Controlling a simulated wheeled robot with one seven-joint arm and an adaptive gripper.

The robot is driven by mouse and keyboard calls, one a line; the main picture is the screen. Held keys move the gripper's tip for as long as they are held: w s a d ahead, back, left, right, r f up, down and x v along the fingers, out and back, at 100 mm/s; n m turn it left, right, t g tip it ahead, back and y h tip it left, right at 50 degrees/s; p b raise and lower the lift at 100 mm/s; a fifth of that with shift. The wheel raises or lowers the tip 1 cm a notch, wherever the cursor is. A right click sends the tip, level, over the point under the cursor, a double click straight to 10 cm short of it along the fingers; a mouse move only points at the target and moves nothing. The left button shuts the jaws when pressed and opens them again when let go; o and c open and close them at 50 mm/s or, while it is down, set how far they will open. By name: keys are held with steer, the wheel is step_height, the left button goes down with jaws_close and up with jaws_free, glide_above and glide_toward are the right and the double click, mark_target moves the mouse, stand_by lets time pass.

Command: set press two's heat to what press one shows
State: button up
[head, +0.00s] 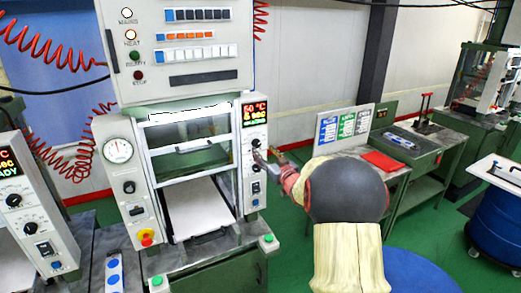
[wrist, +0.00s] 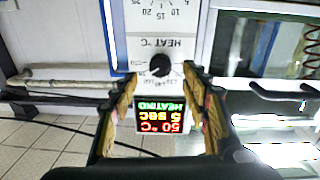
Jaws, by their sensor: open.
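The middle press (head: 185,110) has a control panel on its right post. Its lit display (head: 254,112) also shows upside down in the wrist view (wrist: 160,116), reading 50 °C, 5 sec, HEATING. My gripper (head: 264,156) is in front of this panel. In the wrist view my gripper (wrist: 162,88) is open, its fingers on either side of the black HEAT °C knob (wrist: 160,65); contact cannot be told. Another press (head: 35,215) is cut off at the left edge.
The left press has its own black knobs (head: 14,200). A red and yellow stop button (head: 146,238) is on the middle press's left post. A green bench (head: 425,150) stands right of my arm, and a blue drum (head: 497,225) stands at the right edge. Green floor (head: 435,205) lies between.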

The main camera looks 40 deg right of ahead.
steer(key=v, duration=0.7)
steer(key=shift+w, duration=0.1)
